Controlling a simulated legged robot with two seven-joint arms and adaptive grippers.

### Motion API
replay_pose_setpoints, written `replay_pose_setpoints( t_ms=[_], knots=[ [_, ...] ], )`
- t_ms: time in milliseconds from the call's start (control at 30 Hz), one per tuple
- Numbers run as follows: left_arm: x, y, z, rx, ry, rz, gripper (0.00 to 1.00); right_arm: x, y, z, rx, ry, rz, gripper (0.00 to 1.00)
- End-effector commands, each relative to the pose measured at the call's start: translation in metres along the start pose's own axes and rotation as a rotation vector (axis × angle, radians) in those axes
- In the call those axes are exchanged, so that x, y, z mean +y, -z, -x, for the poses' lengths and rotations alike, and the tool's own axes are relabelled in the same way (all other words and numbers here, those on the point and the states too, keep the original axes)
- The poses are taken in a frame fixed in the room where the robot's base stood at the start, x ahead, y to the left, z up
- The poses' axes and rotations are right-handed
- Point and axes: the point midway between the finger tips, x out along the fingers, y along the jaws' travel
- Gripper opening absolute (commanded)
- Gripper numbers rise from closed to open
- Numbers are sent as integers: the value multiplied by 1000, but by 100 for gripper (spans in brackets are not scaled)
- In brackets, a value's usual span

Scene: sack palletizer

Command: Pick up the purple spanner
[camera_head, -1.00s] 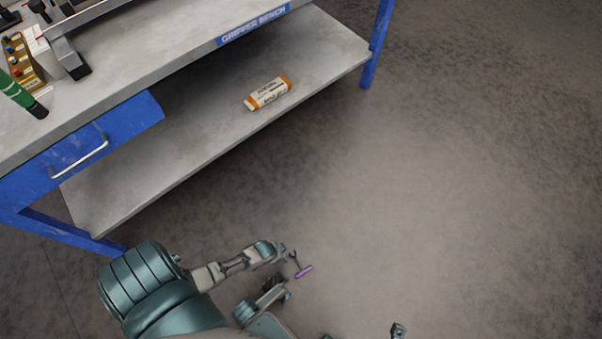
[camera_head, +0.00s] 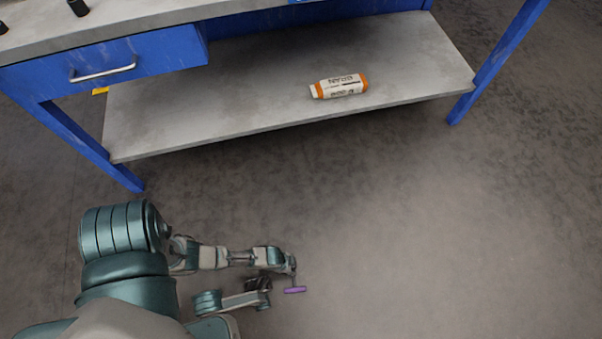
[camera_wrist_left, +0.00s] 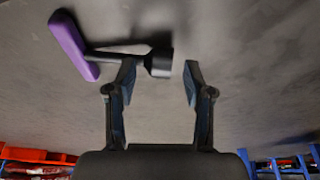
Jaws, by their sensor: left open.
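The purple spanner (camera_head: 295,290) shows small at the end of my left arm in the head view, over the grey floor. In the wrist view the spanner (camera_wrist_left: 75,45) has a purple bar-shaped handle at upper left and a dark shaft ending in a thicker dark head. My left gripper (camera_wrist_left: 159,74) is open. The spanner's head lies between or just beyond the fingertips, nearer the left finger; I cannot tell whether they touch. My right gripper is not identifiable.
A blue-framed bench (camera_head: 160,58) with a drawer stands at the back. Its grey lower shelf (camera_head: 220,105) carries an orange and white package (camera_head: 340,87). The floor (camera_head: 440,240) to the right is clear. Red and blue structures edge the bottom of the wrist view.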

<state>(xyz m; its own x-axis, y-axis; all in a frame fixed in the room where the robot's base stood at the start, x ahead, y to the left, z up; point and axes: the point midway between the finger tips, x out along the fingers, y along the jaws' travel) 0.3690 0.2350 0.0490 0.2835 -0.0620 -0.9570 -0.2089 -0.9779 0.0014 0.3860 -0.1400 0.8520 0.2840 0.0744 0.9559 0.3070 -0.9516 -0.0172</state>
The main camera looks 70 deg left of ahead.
Motion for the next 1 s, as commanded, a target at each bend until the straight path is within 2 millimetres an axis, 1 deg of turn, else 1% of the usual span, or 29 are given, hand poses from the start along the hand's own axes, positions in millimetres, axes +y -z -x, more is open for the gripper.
replay_pose_setpoints(
  t_ms=[33, 233, 267, 300, 367, 400, 467, 833, 1000],
  knots=[
    [0, -1, -3, -1, 0, 0, 52, 0, 0, 0, 4, 1, 0, 38],
    [-1, 3, -1, 4, 1, 0, 52, 0, 1, -2, 9, 3, 1, 38],
    [-1, 3, -1, 4, 1, 0, 50, 0, 1, -2, 9, 3, 1, 38],
    [-1, 3, -1, 4, 1, 0, 40, 0, 1, -2, 9, 3, 1, 38],
    [-1, 3, -1, 4, 1, 0, 25, 0, -1, -2, 6, 2, 0, 38],
    [-1, 2, -1, 4, 1, 0, 15, 0, -2, -1, 4, 2, 0, 38],
    [-1, 2, -1, 3, 2, 0, 0, 0, -3, -1, 4, 2, 0, 38],
    [0, 0, -2, -1, 0, 0, 0, 1, -2, -1, 5, 1, 0, 38],
    [0, 2, 3, 0, 0, 0, 0, 0, 2, -7, 16, 3, 0, 38]
  ],
)
